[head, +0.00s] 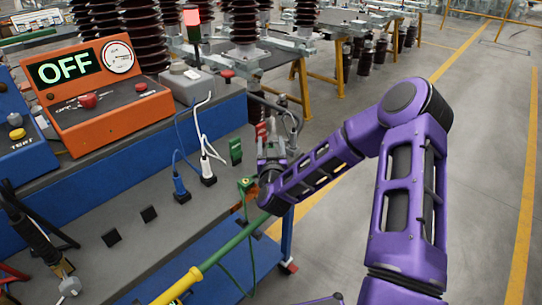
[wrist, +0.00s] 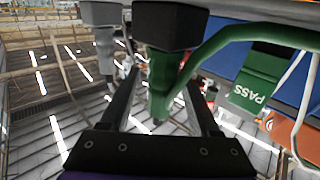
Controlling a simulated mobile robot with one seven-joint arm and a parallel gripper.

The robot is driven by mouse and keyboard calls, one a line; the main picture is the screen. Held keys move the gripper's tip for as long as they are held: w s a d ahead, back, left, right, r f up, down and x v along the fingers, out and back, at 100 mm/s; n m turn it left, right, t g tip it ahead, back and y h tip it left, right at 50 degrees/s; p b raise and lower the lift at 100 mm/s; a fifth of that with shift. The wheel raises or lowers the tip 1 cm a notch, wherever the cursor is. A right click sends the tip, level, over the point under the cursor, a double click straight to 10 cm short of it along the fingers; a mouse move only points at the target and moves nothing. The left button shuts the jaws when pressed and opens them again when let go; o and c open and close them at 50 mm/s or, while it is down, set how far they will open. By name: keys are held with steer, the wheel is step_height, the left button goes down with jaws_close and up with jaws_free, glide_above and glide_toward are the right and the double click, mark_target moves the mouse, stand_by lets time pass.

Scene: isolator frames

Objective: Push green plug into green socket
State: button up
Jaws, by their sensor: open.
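The green plug (wrist: 160,72) shows in the wrist view between the two dark fingers of my gripper (wrist: 160,84). The fingers are open, with a gap on each side of the plug. The plug meets a black block (wrist: 170,24), and how deep it sits cannot be told. A green cable (wrist: 240,34) runs from it to the right. In the head view my gripper (head: 265,180) is at the bench's right end, next to a small green part (head: 246,185); the fingertips are hard to see there.
A white plug (head: 208,164) and a blue plug (head: 180,186) stand in black blocks on the grey bench (head: 170,238). A green PASS panel (wrist: 250,90) is beside the gripper. An orange box (head: 105,100) reads OFF. A green and yellow pole (head: 205,265) crosses in front.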

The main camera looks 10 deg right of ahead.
jaws_close()
stand_by(0.3)
step_height(320, 180, up, 10)
steer(key=p, duration=0.2)
stand_by(0.7)
